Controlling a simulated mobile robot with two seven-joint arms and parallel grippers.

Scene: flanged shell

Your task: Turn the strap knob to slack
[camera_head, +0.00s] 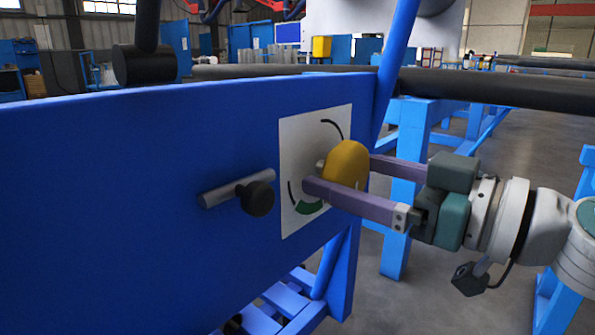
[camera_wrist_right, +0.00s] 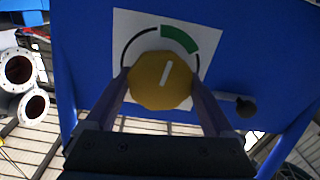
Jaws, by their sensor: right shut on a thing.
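The strap knob (camera_head: 347,163) is yellow and sits on a white dial plate (camera_head: 296,135) on the blue panel (camera_head: 120,190). In the right wrist view the knob (camera_wrist_right: 160,80) has a white pointer line, tilted slightly right of straight up in that picture, toward the green arc (camera_wrist_right: 180,39). A black arc also shows on the plate (camera_wrist_right: 126,22). My right gripper (camera_head: 335,185) comes from the right and is shut on the knob, one finger on each side. In the head view its near finger covers part of the knob. My left gripper is not in view.
A grey rod with a black ball handle (camera_head: 257,198) sticks out from the panel left of the dial. A long dark pipe (camera_head: 490,88) runs behind the panel. Blue stands (camera_head: 405,245) and open floor lie to the right.

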